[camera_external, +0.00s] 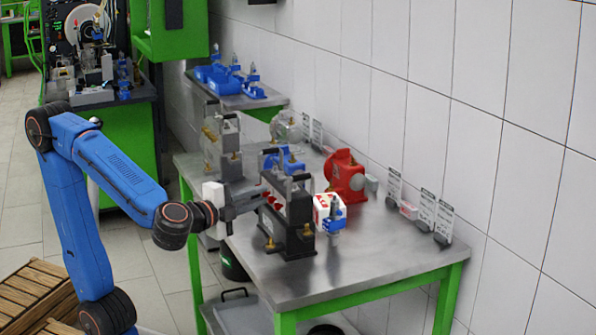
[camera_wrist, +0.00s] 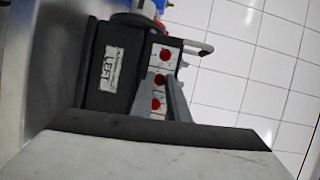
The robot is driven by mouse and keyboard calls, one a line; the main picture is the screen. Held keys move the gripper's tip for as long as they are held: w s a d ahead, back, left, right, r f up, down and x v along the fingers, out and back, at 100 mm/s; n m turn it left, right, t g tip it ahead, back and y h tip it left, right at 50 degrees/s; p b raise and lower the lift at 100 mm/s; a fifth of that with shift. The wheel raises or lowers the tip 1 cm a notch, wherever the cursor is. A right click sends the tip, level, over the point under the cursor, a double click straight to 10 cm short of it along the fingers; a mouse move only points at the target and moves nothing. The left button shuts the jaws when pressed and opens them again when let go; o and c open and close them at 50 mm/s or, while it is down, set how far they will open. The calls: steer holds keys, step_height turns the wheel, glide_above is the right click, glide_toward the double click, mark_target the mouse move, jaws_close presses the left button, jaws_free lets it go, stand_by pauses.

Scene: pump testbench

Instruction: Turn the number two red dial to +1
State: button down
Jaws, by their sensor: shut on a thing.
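A dark box-shaped unit (camera_external: 298,205) with handles on top stands on the metal table, and a column of three red dials shows on its pale panel. In the wrist view the unit (camera_wrist: 112,70) has a white label reading "LEFT". The upper red dial (camera_wrist: 165,54) and the lower red dial (camera_wrist: 156,104) are free. My gripper (camera_wrist: 161,77) is shut on the middle red dial (camera_wrist: 161,81), with one finger on each side. It reaches the panel from the left in the outside view (camera_external: 262,198). The dial's pointer and scale marks are too small to read.
A red pump (camera_external: 346,176) and a blue pump (camera_external: 283,160) stand behind the unit. A white and red block with blue fittings (camera_external: 328,212) sits to its right. Small signs (camera_external: 426,206) line the tiled wall. The table's front right (camera_external: 385,255) is clear.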

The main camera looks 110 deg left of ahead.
steer(key=shift+f+m, duration=0.1)
steer(key=shift+m, duration=0.3)
steer(key=c, duration=1.7)
jaws_free()
steer(key=shift+d, duration=0.15)
steer(key=shift+f+v, duration=0.15)
steer(key=shift+v, duration=4.15)
steer(key=shift+f+v, duration=0.15)
steer(key=shift+v, duration=4.15)
steer(key=shift+r, duration=0.15)
